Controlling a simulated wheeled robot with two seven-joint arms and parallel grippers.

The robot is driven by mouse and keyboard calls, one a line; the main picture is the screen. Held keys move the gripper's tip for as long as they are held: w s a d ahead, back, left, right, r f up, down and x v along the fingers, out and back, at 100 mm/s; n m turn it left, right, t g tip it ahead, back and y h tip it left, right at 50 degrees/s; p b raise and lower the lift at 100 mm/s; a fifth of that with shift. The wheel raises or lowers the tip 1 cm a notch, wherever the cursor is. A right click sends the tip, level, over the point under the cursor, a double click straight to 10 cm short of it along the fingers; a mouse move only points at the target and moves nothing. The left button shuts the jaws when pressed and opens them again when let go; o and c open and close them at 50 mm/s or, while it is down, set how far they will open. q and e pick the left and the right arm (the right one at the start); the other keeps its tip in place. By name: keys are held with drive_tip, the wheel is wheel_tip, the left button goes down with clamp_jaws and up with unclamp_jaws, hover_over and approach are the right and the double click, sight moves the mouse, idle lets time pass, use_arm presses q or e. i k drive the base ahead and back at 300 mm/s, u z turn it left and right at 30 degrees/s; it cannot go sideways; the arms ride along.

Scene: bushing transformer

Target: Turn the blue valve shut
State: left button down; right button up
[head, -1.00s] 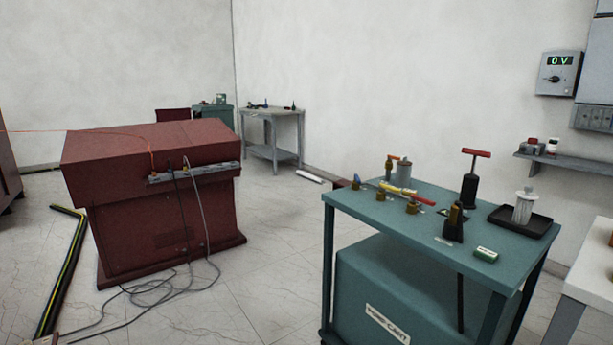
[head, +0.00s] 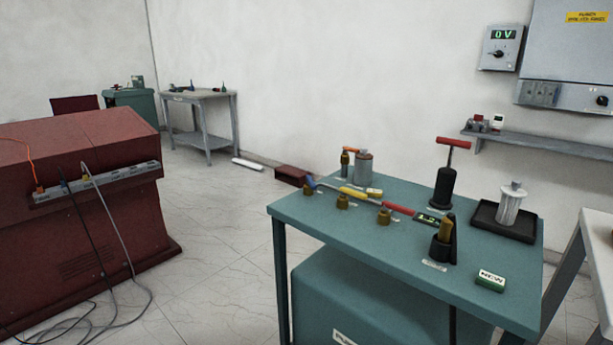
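The blue valve (head: 310,182) is at the far left of the row of valves on the green cart top (head: 335,232). It has a small blue handle over a brass body. The handle looks short from here, and its exact direction is hard to tell. A yellow-handled valve (head: 353,193) and a red-handled valve (head: 398,209) stand to its right, their handles lying along the row. Neither of my grippers shows in the head view.
On the cart, a black pump with a red T-handle (head: 453,143), a black tray (head: 486,222) and a green box (head: 490,280) stand to the right. A maroon tank (head: 90,225) with cables stands left. Clear floor (head: 215,240) lies between tank and cart.

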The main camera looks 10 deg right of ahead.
sight(309, 180)
drive_tip(key=z, duration=0.35)
drive_tip(key=i, duration=0.6)
drive_tip(key=z, duration=0.35)
